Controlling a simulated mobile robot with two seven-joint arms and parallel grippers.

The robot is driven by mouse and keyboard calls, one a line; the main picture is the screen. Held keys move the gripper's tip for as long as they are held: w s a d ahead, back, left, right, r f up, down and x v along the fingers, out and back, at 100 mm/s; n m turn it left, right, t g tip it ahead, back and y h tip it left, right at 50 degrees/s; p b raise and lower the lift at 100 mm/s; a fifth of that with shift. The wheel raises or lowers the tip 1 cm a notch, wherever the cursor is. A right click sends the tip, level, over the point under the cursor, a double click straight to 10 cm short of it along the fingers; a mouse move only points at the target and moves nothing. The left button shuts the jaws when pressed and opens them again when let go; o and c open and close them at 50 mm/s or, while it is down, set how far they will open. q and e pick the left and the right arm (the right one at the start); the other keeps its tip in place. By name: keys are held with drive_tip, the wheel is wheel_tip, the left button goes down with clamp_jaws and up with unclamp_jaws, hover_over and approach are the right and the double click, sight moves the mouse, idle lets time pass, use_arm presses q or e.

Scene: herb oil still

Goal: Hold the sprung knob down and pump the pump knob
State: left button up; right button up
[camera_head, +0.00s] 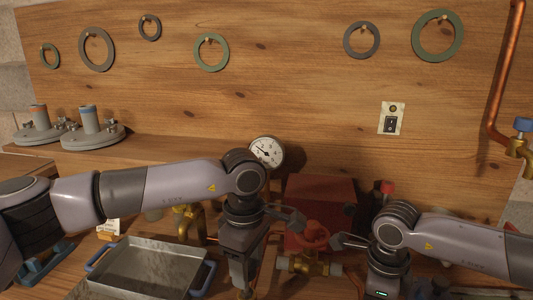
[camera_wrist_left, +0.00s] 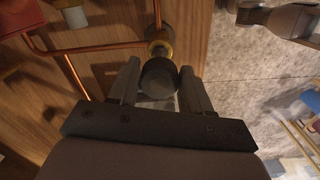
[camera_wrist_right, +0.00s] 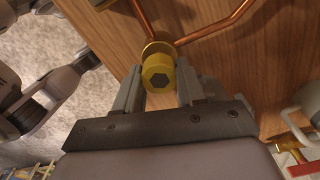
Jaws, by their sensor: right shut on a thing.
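In the left wrist view a dark round knob (camera_wrist_left: 158,80) with a brass collar behind it sits between the fingers of my left gripper (camera_wrist_left: 160,72). The fingers stand on either side of it, and I see no clear grip on it. Copper pipes run behind both knobs. In the head view my left gripper points down at the lower middle, and my right one is at the lower right. Both knobs are hidden there.
A metal tray (camera_head: 152,272) with blue handles lies left of my left gripper. A red box (camera_head: 318,200), a red valve wheel (camera_head: 311,235) and a pressure gauge (camera_head: 267,152) stand near the arms. A wooden panel (camera_head: 290,75) with hanging rings and a switch (camera_head: 391,118) closes the back.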

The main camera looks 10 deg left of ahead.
use_arm(q)
drive_tip(key=o, duration=0.3)
drive_tip(key=shift+d, duration=0.15)
drive_tip(key=r, duration=1.2)
drive_tip(key=shift+a, duration=0.2)
